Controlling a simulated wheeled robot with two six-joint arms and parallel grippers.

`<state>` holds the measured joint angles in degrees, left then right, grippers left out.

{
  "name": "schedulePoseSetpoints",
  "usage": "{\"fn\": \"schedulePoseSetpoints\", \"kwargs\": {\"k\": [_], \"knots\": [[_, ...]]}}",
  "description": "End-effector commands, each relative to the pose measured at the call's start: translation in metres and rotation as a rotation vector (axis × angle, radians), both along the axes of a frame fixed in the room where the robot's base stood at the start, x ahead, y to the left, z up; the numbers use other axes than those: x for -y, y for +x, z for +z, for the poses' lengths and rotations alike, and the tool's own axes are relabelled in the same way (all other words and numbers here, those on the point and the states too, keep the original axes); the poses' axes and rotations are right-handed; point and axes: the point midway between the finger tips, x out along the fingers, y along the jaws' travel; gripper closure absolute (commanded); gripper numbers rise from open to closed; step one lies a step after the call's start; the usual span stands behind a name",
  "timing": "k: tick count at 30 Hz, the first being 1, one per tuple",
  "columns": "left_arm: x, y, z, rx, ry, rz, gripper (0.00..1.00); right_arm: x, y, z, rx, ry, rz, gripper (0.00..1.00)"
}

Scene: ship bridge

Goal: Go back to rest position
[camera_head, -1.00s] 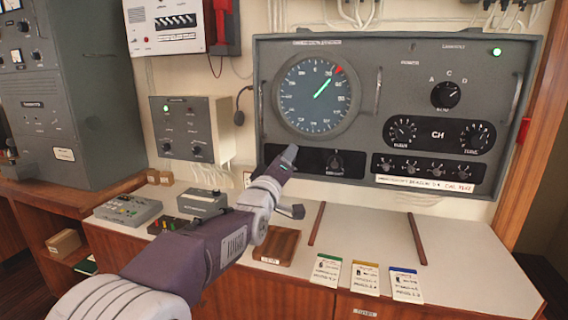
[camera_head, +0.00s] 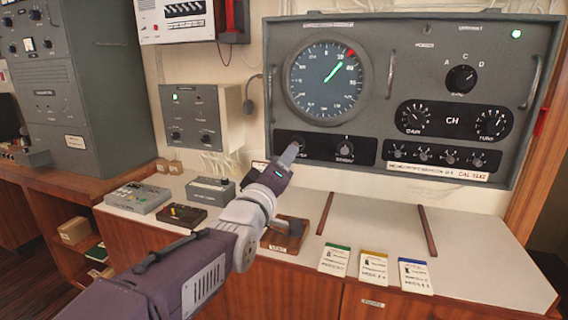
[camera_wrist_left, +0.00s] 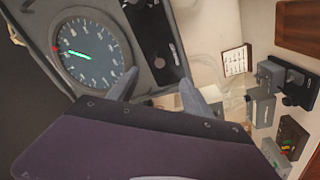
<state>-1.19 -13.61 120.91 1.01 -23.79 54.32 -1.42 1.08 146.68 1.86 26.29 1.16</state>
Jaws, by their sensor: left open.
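My left arm reaches in from the lower left in the head view. Its gripper (camera_head: 287,155) is in front of the lower left part of the grey instrument panel (camera_head: 385,60), near a small knob on the black strip. In the left wrist view the two fingers of this gripper (camera_wrist_left: 158,90) stand apart with nothing between them. The round gauge (camera_wrist_left: 95,52) shows just beyond them. I cannot tell whether the fingers touch the panel. My right gripper is not in view.
A white-topped counter (camera_head: 375,225) runs below the panel, with two brown strips and three cards (camera_head: 373,267). Small control boxes (camera_head: 137,197) stand on its left part. A grey wall box (camera_head: 201,118) hangs left of the panel. A wooden pad (camera_head: 285,233) lies partly behind my arm.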

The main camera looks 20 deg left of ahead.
Motion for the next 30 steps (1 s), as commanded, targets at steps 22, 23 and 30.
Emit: {"fn": "schedulePoseSetpoints", "kwargs": {"k": [22,23,30], "knots": [[0.001,-0.196,-0.309,-1.366,0.648,-0.455,0.42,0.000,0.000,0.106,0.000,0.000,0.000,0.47],[0.001,-0.208,-0.312,-1.398,0.683,-0.504,0.42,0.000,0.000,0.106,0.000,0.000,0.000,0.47],[0.001,-0.232,-0.316,-1.441,0.810,-0.659,0.42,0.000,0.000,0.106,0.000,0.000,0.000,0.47]]}}
